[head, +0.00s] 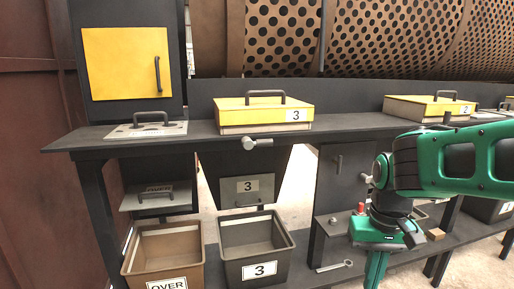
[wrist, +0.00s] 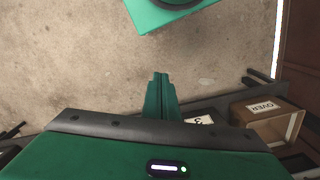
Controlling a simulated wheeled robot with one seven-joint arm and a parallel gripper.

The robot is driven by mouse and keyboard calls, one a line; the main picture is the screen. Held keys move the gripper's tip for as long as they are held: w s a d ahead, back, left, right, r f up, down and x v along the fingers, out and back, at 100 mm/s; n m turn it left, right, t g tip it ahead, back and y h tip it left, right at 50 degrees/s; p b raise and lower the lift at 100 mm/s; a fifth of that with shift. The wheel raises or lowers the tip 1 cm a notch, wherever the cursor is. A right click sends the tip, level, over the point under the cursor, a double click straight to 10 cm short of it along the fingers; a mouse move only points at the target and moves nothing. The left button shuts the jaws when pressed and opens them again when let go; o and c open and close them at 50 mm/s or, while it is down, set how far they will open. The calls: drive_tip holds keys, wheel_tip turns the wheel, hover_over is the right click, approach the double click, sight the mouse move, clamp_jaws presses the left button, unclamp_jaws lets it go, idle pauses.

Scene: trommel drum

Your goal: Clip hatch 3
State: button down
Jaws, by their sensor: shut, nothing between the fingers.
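Hatch 3 (head: 264,113) is a yellow-topped lid with a black handle and a "3" label, lying flat and looking shut on the dark shelf in the head view. A grey knobbed lever (head: 257,143) sticks out at the shelf's front edge below it; whether this is its clip I cannot tell. My gripper (head: 376,270) is at the lower right, well away from the hatch, pointing down. Its fingers are together and empty, also in the wrist view (wrist: 160,92). The wrist view does not show the hatch.
Below hatch 3 hang a chute with a "3" plate (head: 248,190) and an open bin marked 3 (head: 259,271). The OVER bin (head: 166,284) stands left of it. Another yellow hatch (head: 428,107) is to the right, behind my arm. A wrench (head: 334,266) lies on the lower shelf.

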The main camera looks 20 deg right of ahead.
drive_tip(key=c, duration=2.4)
unclamp_jaws()
drive_tip(key=shift+c, duration=0.2)
drive_tip(key=o, duration=0.5)
drive_tip(key=shift+d+r, duration=0.25)
drive_tip(key=shift+r, duration=0.85)
drive_tip(key=shift+o, duration=0.2)
wheel_tip(320, 180, up, 31)
drive_tip(key=m+t, duration=0.2)
drive_tip(key=m, duration=1.1)
hover_over(268, 135)
drive_tip(key=s+a, duration=0.2)
drive_tip(key=s, duration=0.3)
drive_tip(key=shift+w+d+f+h, duration=0.1)
drive_tip(key=shift+d+f+h, duration=0.05)
drive_tip(key=shift+f, duration=0.8)
drive_tip(key=shift+w+d+f+h, duration=0.1)
drive_tip(key=shift+f+h, duration=0.05)
drive_tip(key=shift+f, duration=0.75)
drive_tip(key=shift+w+f, duration=0.2)
drive_tip(key=shift+f, duration=0.85)
drive_tip(key=shift+w+f, duration=0.2)
drive_tip(key=shift+f, duration=0.85)
drive_tip(key=shift+w+f, duration=0.2)
drive_tip(key=shift+f, duration=0.85)
